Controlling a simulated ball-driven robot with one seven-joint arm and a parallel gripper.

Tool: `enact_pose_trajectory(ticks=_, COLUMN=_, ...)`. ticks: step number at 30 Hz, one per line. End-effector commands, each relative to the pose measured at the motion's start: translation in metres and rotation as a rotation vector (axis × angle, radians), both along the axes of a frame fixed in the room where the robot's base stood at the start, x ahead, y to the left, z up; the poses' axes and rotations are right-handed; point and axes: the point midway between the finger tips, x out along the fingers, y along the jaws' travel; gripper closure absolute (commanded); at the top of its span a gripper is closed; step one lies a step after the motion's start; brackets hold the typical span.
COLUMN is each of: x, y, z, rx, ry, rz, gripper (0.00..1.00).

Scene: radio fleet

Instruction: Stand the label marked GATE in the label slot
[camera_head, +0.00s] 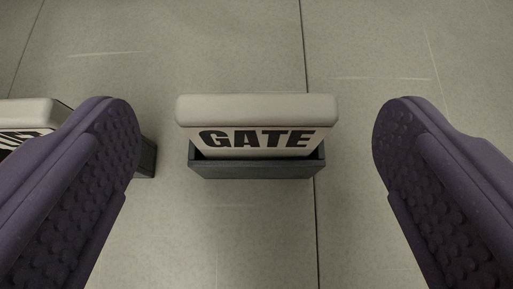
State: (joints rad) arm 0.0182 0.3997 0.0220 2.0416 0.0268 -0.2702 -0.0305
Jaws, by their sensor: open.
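The label marked GATE (257,110) is a pale block with black letters on its front face. It stands upright in a dark grey holder (250,170) in the middle of the view; its lower part is hidden inside the holder. I cannot tell whether this holder is the label slot. My gripper (257,125) is open, with one purple, studded finger on each side of the GATE label. Both fingers are apart from it, with a wide gap left and right.
Another pale label (28,113) with dark letters stands at the left edge, its dark holder (148,157) partly hidden behind my left finger. The grey tiled surface (400,50) is bare behind and in front of the GATE label.

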Motion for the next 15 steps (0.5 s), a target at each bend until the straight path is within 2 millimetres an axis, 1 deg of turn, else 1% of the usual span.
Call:
enact_pose_trajectory(ticks=1, x=-0.005, y=0.000, z=0.007, rx=0.000, ry=-0.002, rz=0.000, gripper=0.08)
enact_pose_trajectory(ticks=3, x=-0.015, y=0.000, z=0.015, rx=0.000, ry=-0.002, rz=0.000, gripper=0.08)
enact_pose_trajectory(ticks=9, x=-0.046, y=0.000, z=0.035, rx=0.000, ry=-0.002, rz=0.000, gripper=0.08)
enact_pose_trajectory(ticks=12, x=-0.055, y=0.000, z=0.040, rx=0.000, ry=-0.001, rz=0.000, gripper=0.08)
enact_pose_trajectory(ticks=15, x=-0.060, y=0.000, z=0.042, rx=0.000, ry=-0.001, rz=0.000, gripper=0.08)
